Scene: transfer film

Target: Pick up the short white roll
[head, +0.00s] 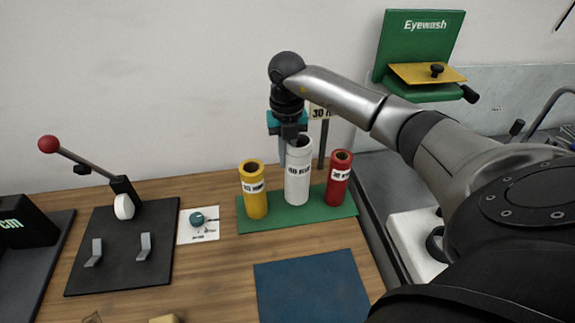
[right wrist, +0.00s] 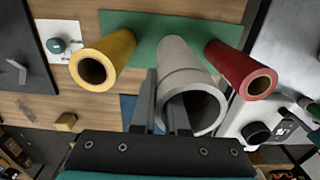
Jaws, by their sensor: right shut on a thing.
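A white roll (head: 297,186) with a printed label stands upright on the green mat (head: 337,211), between a yellow roll (head: 254,200) and a red roll (head: 338,183). It looks the tallest of the three. In the right wrist view the white roll (right wrist: 180,58) shows its open end and a seam near that end; I cannot tell whether this is a separate piece. My right gripper (head: 291,150) is at its top, shut on its wall. In the right wrist view the gripper (right wrist: 164,103) has one finger beside the roll and one at its opening. My left gripper is not in view.
A blue mat (head: 315,288) lies clear in front. Left are a white card (head: 198,232) with a small teal item and a black board (head: 118,265) with a red-knobbed lever (head: 85,162). A sign (head: 320,112) on a post stands behind the rolls.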

